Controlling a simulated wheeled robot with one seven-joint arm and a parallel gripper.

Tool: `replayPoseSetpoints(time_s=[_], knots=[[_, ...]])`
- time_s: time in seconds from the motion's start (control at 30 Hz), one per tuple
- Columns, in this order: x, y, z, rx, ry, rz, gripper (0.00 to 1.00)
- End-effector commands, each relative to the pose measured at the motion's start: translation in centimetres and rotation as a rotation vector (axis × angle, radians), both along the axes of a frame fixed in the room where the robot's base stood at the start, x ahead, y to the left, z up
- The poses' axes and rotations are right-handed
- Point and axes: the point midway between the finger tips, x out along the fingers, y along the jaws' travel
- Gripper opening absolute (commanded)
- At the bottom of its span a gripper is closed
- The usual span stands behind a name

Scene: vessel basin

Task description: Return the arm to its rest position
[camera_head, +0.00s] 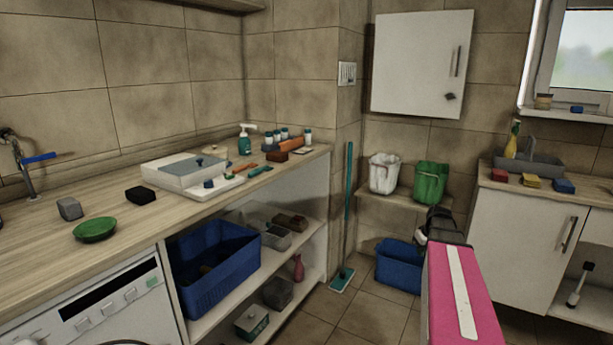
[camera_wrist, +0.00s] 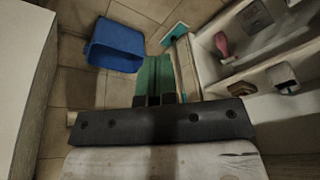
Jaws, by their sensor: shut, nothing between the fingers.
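My pink arm (camera_head: 462,300) with a white stripe reaches into the lower right of the head view. My gripper (camera_head: 438,218) is the dark part at its far end, seen just below the green bucket (camera_head: 430,183). In the wrist view my gripper (camera_wrist: 154,100) shows as two short dark fingers close together, shut. A green shape (camera_wrist: 154,74) appears just beyond the fingers; I cannot tell what it is. No object is held.
A blue basin (camera_head: 398,266) stands on the floor near my gripper and shows in the wrist view (camera_wrist: 117,46). A teal mop (camera_head: 343,278) leans at the wall. The counter (camera_head: 60,262) is at left, a white cabinet (camera_head: 525,230) at right. Open floor lies between.

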Motion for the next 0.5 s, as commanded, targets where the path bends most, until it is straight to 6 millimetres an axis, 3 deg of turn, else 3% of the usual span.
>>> replayPoseSetpoints(time_s=[0.03,0.2,0.5], knots=[[-1.5,3.1,-1.0,0.003,0.026,-0.011,0.0],[-4.9,10.7,-3.6,0.0,0.101,-0.074,0.0],[-12.6,21.3,-7.1,-0.041,0.209,-0.185,0.0]])
